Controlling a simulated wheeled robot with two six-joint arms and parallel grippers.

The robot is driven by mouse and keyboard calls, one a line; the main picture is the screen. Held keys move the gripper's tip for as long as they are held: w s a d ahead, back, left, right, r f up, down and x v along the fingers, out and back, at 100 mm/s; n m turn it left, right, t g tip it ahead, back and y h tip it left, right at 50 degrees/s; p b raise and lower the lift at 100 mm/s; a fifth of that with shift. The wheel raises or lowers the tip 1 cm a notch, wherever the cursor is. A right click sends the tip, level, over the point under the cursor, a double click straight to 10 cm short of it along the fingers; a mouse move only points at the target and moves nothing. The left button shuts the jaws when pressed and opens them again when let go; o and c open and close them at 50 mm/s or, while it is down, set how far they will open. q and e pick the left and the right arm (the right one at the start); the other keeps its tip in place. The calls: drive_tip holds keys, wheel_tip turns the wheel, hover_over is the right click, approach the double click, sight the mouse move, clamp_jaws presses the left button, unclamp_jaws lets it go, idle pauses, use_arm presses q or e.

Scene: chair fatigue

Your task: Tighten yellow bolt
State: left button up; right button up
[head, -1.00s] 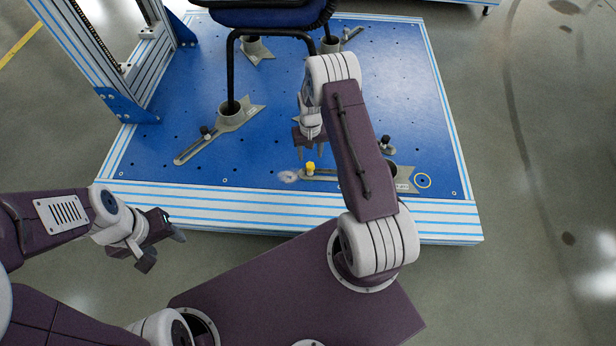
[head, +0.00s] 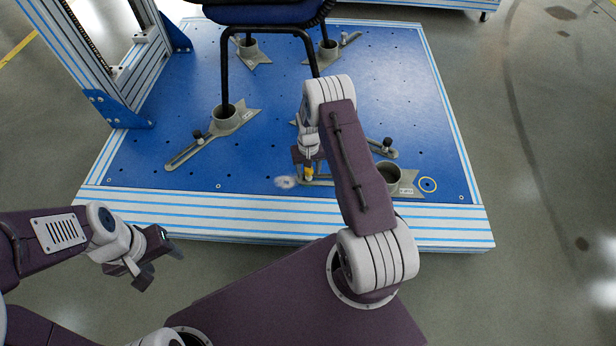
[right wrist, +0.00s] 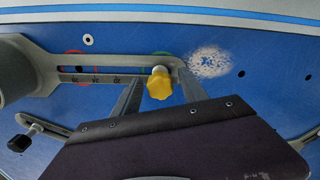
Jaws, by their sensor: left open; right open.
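The yellow bolt (head: 309,172) stands near the front edge of the blue platform, at the left end of a grey slotted clamp arm (head: 328,182). In the right wrist view the yellow bolt head (right wrist: 159,84) is between the two open fingers of my right gripper (right wrist: 158,92). I cannot tell whether either finger touches it. My right gripper (head: 308,168) points down at the bolt in the head view and partly covers it. My left gripper (head: 158,262) is open and empty, low at the left, in front of the platform.
The blue platform (head: 270,130) carries several grey clamps with black knobs, such as the one at left (head: 197,135). A striped metal upright (head: 85,60) rises at the back left.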

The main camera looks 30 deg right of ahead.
drive_tip(key=shift+r+n+p, duration=0.15)
drive_tip(key=shift+n+p, duration=0.15)
drive_tip(key=shift+n, duration=0.8)
drive_tip(key=shift+n+p, duration=0.3)
drive_tip(key=shift+n, duration=0.6)
